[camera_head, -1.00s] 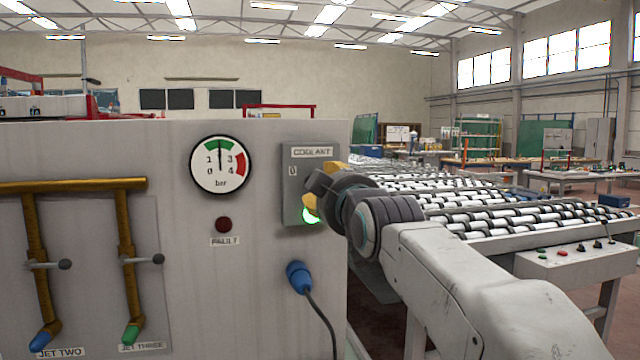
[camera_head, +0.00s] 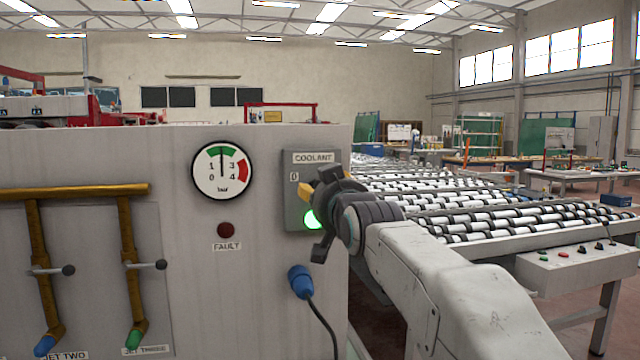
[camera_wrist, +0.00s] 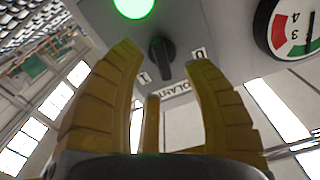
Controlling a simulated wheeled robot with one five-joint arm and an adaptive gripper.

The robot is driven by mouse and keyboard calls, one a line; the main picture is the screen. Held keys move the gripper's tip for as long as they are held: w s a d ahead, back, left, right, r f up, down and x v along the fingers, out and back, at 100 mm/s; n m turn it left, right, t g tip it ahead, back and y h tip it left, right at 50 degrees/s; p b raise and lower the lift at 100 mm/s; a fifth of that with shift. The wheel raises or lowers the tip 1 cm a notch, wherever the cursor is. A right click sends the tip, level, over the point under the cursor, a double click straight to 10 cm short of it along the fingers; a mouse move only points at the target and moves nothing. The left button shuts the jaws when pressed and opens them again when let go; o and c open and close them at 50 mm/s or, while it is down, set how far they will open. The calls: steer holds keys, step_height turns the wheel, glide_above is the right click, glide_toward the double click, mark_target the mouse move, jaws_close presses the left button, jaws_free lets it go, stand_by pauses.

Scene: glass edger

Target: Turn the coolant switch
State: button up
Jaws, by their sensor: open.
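The coolant switch (camera_wrist: 161,58) is a black bar knob on a grey box (camera_head: 291,207) labelled COOLANT. In the wrist view it stands between the marks 0 and 1, its bar running roughly up and down the picture. My gripper (camera_wrist: 164,63) is open, its yellow fingers either side of the knob in that view, apparently short of it; no contact shows. In the head view my gripper (camera_head: 318,205) is in front of the box's right part and hides the knob. A green lamp (camera_head: 313,219) glows below; it also shows in the wrist view (camera_wrist: 133,6).
A pressure gauge (camera_head: 222,170) and a dark red fault lamp (camera_head: 226,230) are left of the box. A blue plug (camera_head: 300,281) with a cable sits below. Brass pipes with levers (camera_head: 125,240) are far left. A roller conveyor (camera_head: 480,215) lies right of the cabinet.

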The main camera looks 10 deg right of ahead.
steer(key=shift+w+p, duration=0.3)
steer(key=shift+w, duration=1.25)
jaws_close()
